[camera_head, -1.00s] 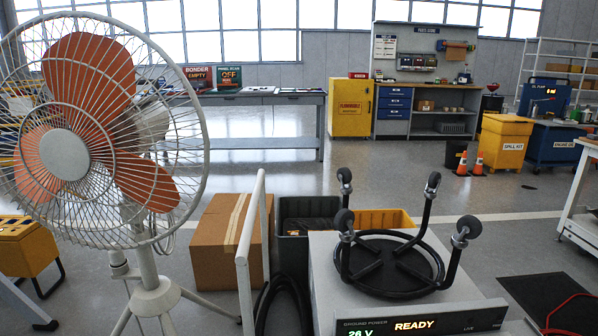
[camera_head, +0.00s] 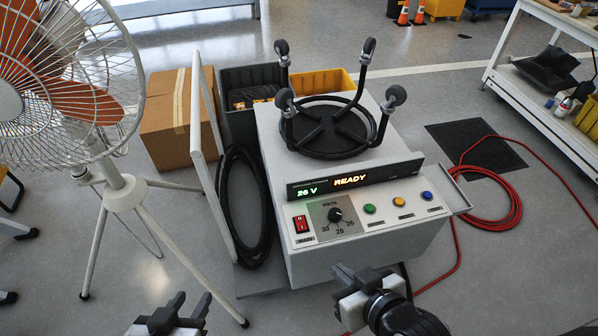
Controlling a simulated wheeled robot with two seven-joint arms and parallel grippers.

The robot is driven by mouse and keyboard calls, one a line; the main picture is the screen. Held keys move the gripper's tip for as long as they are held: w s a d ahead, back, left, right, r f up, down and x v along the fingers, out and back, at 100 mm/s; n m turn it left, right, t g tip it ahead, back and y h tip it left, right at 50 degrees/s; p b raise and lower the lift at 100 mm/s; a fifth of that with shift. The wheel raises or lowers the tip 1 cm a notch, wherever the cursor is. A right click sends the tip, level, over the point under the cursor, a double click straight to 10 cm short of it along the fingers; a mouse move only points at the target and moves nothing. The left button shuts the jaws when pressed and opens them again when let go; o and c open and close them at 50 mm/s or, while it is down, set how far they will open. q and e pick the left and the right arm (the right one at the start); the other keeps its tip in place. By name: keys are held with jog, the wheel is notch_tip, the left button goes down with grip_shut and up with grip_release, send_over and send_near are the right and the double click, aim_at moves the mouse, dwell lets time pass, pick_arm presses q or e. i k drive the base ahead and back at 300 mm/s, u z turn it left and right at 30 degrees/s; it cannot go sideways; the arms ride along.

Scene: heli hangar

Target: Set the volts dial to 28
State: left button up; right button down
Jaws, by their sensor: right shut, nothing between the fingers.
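The volts dial (camera_head: 335,214) is a small black knob on a grey plate on the front panel of the white ground power cart (camera_head: 300,262). Small numbers, seemingly 30, 28 and 26, run below it; the pointer is too small to read surely. The display (camera_head: 355,180) above reads 26 V and READY. My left gripper (camera_head: 191,298) is at the bottom left, open and empty, left of and in front of the cart. My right gripper (camera_head: 350,272) is shut and empty, just in front of the cart's panel, below the dial in the picture and apart from it.
A red switch (camera_head: 301,224) is left of the dial; green (camera_head: 369,209), yellow (camera_head: 399,203) and blue (camera_head: 427,196) buttons are right. A white fan (camera_head: 120,185) stands left, a red hose (camera_head: 490,205) right.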

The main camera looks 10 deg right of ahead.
aim_at(335, 214)
jog(key=z, duration=0.1)
jog(key=k, duration=0.45)
jog(key=u, duration=1.45)
jog(key=i, duration=0.45)
jog(key=z, duration=1.45)
jog(key=i, duration=0.5)
